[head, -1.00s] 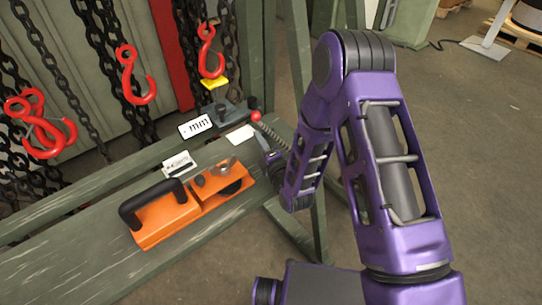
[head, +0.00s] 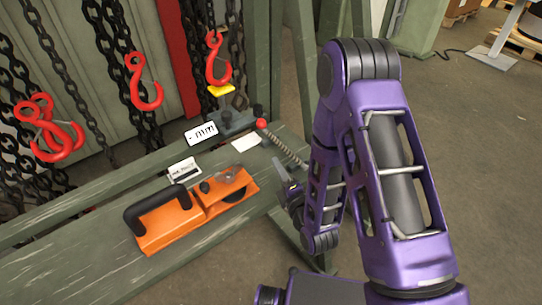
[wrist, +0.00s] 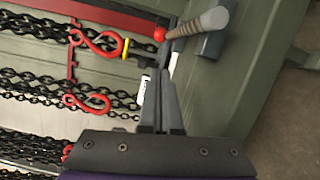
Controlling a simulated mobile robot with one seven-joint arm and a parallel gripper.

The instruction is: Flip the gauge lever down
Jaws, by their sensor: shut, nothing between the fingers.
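The gauge (head: 237,121) is a dark block on the green bench beside a white card marked "mm" (head: 201,133). At its right end is a red ball (head: 262,123), with a ribbed grey rod (head: 284,148) slanting from it down to the right. In the wrist view the red ball (wrist: 160,34) and a grey, handle-like rod (wrist: 198,22) show beyond the fingertips. I cannot tell which part is the lever's pivot. My gripper (wrist: 159,74) is shut and empty, short of the ball and rod. In the head view my gripper (head: 283,172) is at the bench's right end, apart from the ball.
An orange tool with a black handle (head: 182,216) lies on the bench (head: 85,250). A small white card (head: 184,169) stands behind it. Red hooks (head: 146,92) hang on black chains at the back. A green post (head: 305,75) rises behind my arm.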

